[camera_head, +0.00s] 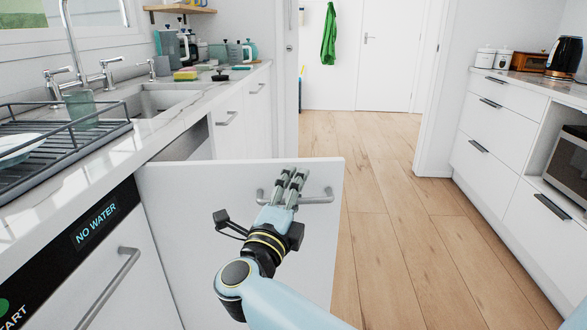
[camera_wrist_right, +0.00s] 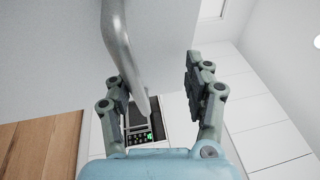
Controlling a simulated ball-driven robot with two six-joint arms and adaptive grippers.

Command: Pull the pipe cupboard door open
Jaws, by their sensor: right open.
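The pipe cupboard door (camera_head: 185,215) is a plain white panel under the sink counter. It stands swung out from the cabinet front into the aisle. Its grey bar handle (camera_head: 318,198) is near the free edge, on the face toward me. My right gripper (camera_head: 291,178) is at the handle, its fingers overlapping the bar and hiding part of it. In the right wrist view the handle (camera_wrist_right: 123,45) runs between the spread, open fingers (camera_wrist_right: 160,75), closer to the left one. The door face (camera_wrist_right: 45,60) fills the upper left there. My left gripper is not in view.
A dishwasher front (camera_head: 90,250) with a "NO WATER" display is left of the door. A sink (camera_head: 160,100) and dish rack (camera_head: 70,140) are above. The wooden floor (camera_head: 400,230) right of the door is clear up to the white drawers (camera_head: 490,150).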

